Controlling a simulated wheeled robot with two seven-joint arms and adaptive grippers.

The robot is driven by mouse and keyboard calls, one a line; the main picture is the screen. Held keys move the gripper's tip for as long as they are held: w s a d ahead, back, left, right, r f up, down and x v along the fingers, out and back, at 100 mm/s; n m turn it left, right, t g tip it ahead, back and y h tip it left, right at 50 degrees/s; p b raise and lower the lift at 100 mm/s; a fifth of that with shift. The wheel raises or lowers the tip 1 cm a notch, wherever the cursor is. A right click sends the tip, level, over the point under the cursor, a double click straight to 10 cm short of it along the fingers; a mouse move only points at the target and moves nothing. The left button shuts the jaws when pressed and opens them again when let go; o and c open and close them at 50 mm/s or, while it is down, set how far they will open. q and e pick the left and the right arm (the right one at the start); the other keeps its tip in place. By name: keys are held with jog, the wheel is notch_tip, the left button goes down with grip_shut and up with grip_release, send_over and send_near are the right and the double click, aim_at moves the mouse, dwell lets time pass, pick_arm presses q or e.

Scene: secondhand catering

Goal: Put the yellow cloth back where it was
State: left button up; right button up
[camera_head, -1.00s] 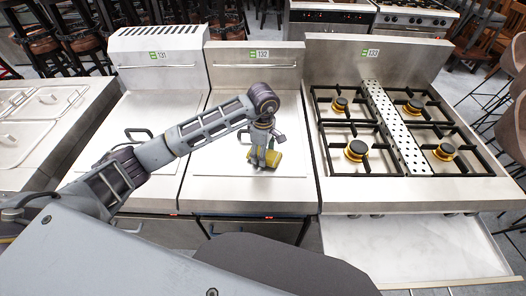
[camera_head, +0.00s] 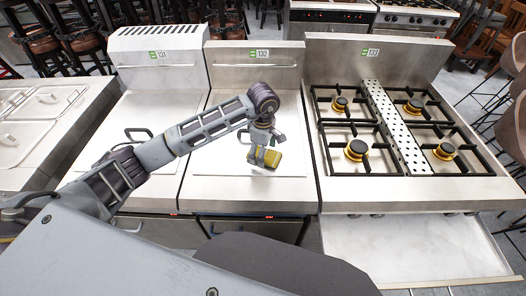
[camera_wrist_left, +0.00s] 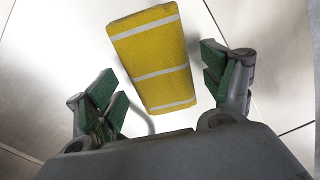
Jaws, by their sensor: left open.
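The yellow cloth (camera_head: 265,157) is a folded yellow block with white stripes. It rests on the flat steel top of the middle unit marked 132. My left gripper (camera_head: 262,150) is directly above it and hides part of it in the head view. In the left wrist view, the cloth (camera_wrist_left: 155,57) shows between and beyond the two green-padded fingertips (camera_wrist_left: 162,82). The fingers are spread apart, with a gap on each side of the cloth. My right gripper is not in view.
Right of the unit stands a gas hob (camera_head: 401,187) with several burners and a perforated strip. Another steel unit (camera_head: 158,72), marked 131, stands to the left. The middle unit's top (camera_head: 210,183) is clear around the cloth. A lid handle (camera_head: 247,131) lies behind the gripper.

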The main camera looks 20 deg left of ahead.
pick_arm(q)
jog(key=shift+r, duration=0.75)
notch_tip(320, 180, up, 10)
jog(key=b, duration=0.2)
jog(key=shift+r, duration=0.25)
jog(key=shift+d, duration=0.15)
